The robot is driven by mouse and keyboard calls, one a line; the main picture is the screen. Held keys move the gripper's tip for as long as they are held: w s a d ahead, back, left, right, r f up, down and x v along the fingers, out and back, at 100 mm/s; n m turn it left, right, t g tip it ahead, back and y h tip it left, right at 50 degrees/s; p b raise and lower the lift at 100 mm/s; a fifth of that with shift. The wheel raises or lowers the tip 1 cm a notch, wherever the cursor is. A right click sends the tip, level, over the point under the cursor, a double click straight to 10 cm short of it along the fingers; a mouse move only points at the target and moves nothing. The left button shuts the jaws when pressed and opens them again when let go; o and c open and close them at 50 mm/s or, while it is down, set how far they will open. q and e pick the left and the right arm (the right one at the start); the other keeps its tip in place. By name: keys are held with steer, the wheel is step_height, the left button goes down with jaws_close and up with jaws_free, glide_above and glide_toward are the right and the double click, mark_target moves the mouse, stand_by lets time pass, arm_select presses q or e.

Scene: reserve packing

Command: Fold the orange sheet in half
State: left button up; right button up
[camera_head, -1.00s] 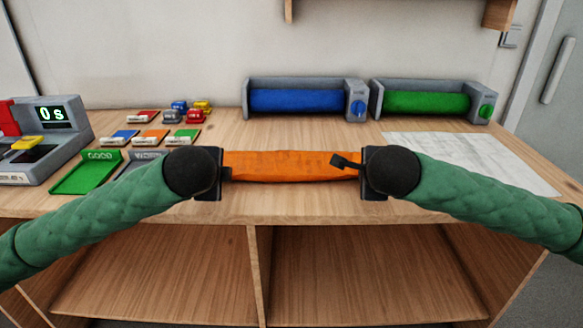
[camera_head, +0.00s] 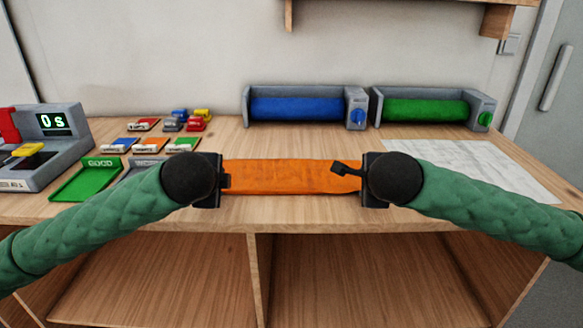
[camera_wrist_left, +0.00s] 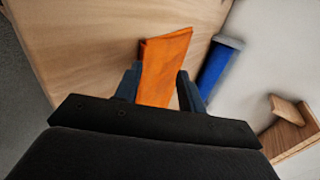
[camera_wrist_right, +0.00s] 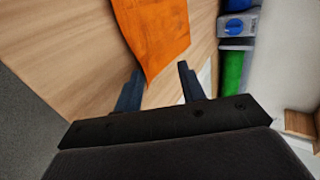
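The orange sheet (camera_head: 285,177) lies as a band at the table's front, between my two grippers; I cannot tell how many layers it has. My left gripper (camera_head: 222,181) is at its left end. In the left wrist view the sheet (camera_wrist_left: 163,65) runs between the spread fingers (camera_wrist_left: 157,85), which stand apart from each other. My right gripper (camera_head: 360,172) is at its right end. In the right wrist view the sheet's near corner (camera_wrist_right: 155,50) reaches between the spread fingers (camera_wrist_right: 160,82). Both grippers look open, without a visible pinch on the sheet.
Blue (camera_head: 297,108) and green (camera_head: 427,110) rolls sit in grey holders at the back. A white patterned sheet (camera_head: 475,165) lies at right. At left are a green tray (camera_head: 88,180), a grey tray, small cars, coloured cards and a timer device (camera_head: 45,140).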

arm_select(q)
steer(key=s+r, duration=0.5)
steer(key=r, duration=0.3)
steer(key=shift+s, duration=0.3)
arm_select(e)
steer(key=s+r, duration=0.5)
steer(key=r, duration=0.3)
steer(key=shift+s, duration=0.35)
